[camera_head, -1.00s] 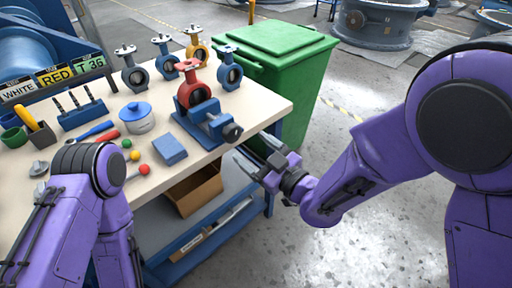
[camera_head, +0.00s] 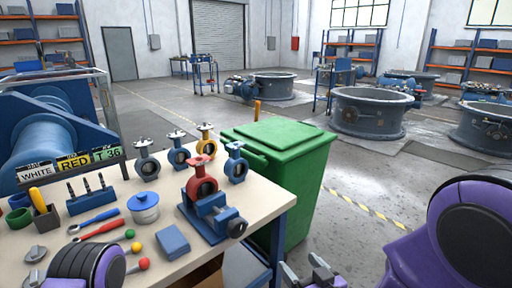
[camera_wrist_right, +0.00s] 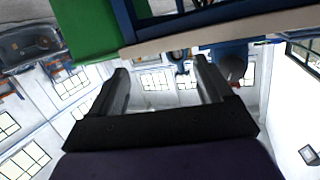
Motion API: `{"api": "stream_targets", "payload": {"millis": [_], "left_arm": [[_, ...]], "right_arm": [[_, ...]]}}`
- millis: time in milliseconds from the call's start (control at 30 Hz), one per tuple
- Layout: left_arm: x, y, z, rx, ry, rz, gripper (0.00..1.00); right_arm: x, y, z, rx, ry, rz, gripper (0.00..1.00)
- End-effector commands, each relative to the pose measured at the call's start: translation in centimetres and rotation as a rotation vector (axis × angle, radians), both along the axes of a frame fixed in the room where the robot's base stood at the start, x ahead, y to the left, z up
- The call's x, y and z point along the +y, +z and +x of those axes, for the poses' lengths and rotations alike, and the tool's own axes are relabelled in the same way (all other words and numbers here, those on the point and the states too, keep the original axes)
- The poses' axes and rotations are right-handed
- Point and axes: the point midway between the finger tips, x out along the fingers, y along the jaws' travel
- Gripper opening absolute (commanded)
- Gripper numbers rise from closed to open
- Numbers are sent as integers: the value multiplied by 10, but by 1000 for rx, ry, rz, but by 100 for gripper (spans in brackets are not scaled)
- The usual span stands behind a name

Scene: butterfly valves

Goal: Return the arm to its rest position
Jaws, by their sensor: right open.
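My right arm is purple and shows at the lower right of the head view. My right gripper (camera_head: 308,272) is at the bottom edge, beside the right front corner of the workbench (camera_head: 262,200), partly cut off by the frame. In the right wrist view its two dark fingers (camera_wrist_right: 163,82) stand wide apart with nothing between them. The bench edge (camera_wrist_right: 200,38) shows beyond the fingertips.
A green bin (camera_head: 290,155) stands right of the bench. The red valve (camera_head: 201,187) sits in a blue vise (camera_head: 215,216) near the bench's right side; several other valves stand behind it. Open floor (camera_head: 365,240) lies right of the bin. Large round housings (camera_head: 370,112) stand farther back.

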Motion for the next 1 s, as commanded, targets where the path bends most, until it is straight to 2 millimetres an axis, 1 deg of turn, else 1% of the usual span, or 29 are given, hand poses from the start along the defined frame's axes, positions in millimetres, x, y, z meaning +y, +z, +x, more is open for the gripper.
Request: {"api": "stream_targets", "payload": {"millis": [33,67,100,167,200,267,300,367,400,500,567,633,1000], "left_arm": [[0,16,0,0,0,0,88],[0,21,0,0,0,0,88],[0,27,0,0,0,0,88],[0,37,0,-1,0,-1,88],[0,44,0,-1,0,-1,88],[0,54,0,-1,0,-1,88],[0,61,0,0,0,0,88],[0,69,0,0,0,0,88],[0,74,0,0,0,0,88],[0,83,0,0,0,0,88],[0,85,0,0,0,0,88],[0,85,0,0,0,0,88],[0,85,0,0,0,0,88]], "right_arm": [[-27,-22,-9,125,-116,37,80],[-43,-39,-16,195,-185,55,80],[-62,-62,-29,287,-276,75,80],[-92,-94,-56,420,-413,95,80],[-110,-115,-78,506,-502,100,80],[-136,-141,-117,628,-629,93,80],[-151,-156,-145,704,-702,79,80],[-169,-172,-186,799,-789,47,80],[-178,-180,-211,852,-830,23,80],[-189,-192,-258,952,-876,-23,80],[-190,-196,-275,988,-883,-37,80],[-190,-200,-284,1008,-884,-46,80],[-190,-200,-285,1011,-884,-47,80]]}}
